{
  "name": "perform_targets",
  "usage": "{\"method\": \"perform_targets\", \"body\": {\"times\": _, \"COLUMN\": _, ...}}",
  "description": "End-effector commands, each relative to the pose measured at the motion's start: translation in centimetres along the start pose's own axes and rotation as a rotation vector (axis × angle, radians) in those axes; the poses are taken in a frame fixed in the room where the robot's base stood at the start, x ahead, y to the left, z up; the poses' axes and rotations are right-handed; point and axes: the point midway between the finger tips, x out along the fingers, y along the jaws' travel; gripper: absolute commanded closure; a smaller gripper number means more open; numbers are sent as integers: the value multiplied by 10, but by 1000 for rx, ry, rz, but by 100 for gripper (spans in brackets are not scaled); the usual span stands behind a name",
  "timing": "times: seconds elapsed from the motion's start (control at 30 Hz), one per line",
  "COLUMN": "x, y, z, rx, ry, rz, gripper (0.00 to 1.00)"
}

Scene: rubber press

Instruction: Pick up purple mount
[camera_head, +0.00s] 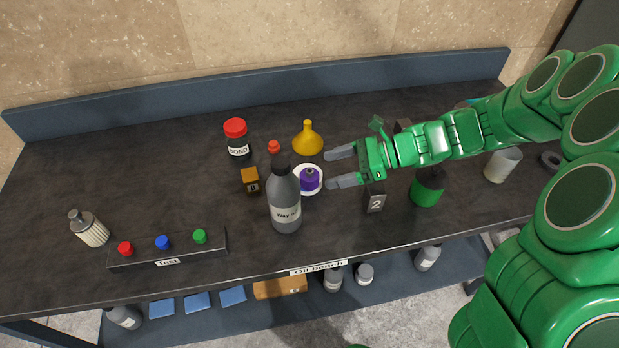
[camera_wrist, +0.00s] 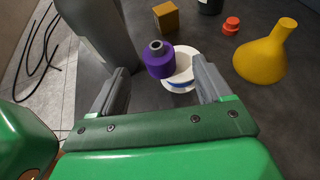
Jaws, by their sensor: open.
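The purple mount (camera_head: 309,180) is a short purple cylinder with a grey top. It sits at a white round dish or spool (camera_head: 318,170) on the dark bench. In the wrist view the mount (camera_wrist: 158,60) shows between and beyond the fingertips, with the white round piece (camera_wrist: 181,84) behind and under it. My gripper (camera_head: 343,168) is open and empty, just right of the mount in the head view, its fingers pointing left toward it. In the wrist view my gripper (camera_wrist: 164,82) has a finger on either side, apart from the mount.
A grey bottle (camera_head: 285,203) stands close left of the mount. A yellow funnel (camera_head: 308,140), a brown box (camera_head: 250,180), a red-capped jar (camera_head: 237,138) and a small red piece (camera_head: 273,147) stand nearby. A block marked 2 (camera_head: 376,200) is below my gripper. The bench's front left holds a button panel (camera_head: 168,249).

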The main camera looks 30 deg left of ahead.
Motion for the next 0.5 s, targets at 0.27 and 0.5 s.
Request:
{"method": "perform_targets", "body": {"times": 0.27, "x": 23, "y": 1, "z": 0, "rx": 0, "ry": -1, "rz": 4, "gripper": 22}}
{"method": "perform_targets", "body": {"times": 0.5, "x": 41, "y": 2, "z": -1, "rx": -1, "ry": 2, "rz": 4, "gripper": 22}}
